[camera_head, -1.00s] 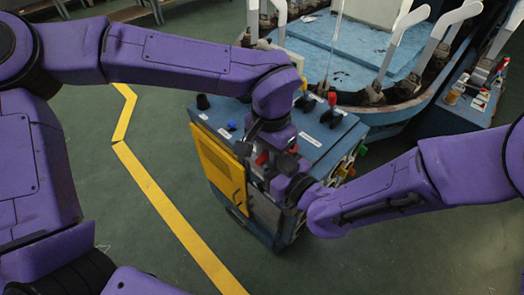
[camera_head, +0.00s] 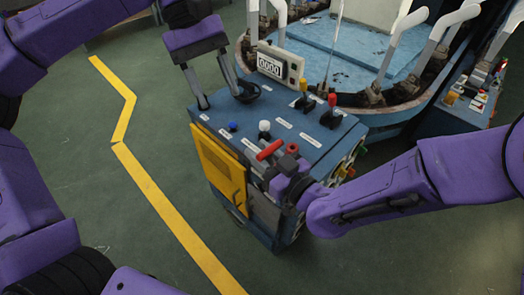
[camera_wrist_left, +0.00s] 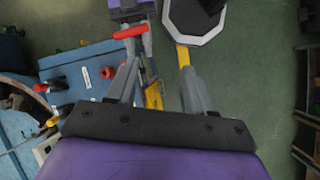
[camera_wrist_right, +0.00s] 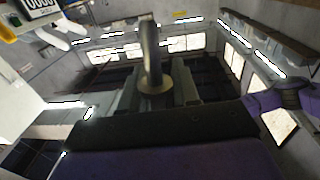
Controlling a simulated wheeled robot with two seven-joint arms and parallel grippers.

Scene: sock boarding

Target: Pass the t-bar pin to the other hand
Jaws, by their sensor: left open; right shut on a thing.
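The t-bar pin (camera_head: 269,150) has a red crossbar and is held at the tips of my right gripper (camera_head: 276,168), low over the front of the blue console. In the left wrist view, the red bar (camera_wrist_left: 130,32) lies across the right gripper's fingers. In the right wrist view, the pin (camera_wrist_right: 150,55) stands up from the shut fingers with a round collar at its base. My left gripper (camera_head: 224,100) is open and empty, above the console's back left corner, apart from the pin. Its two spread fingers also show in the left wrist view (camera_wrist_left: 158,82).
The blue console (camera_head: 315,130) carries several levers and knobs, a counter box (camera_head: 281,65) and a yellow door panel (camera_head: 219,168). A black knob (camera_head: 247,93) is close to my left gripper's finger. Green floor with a yellow line (camera_head: 160,200) is clear on the left.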

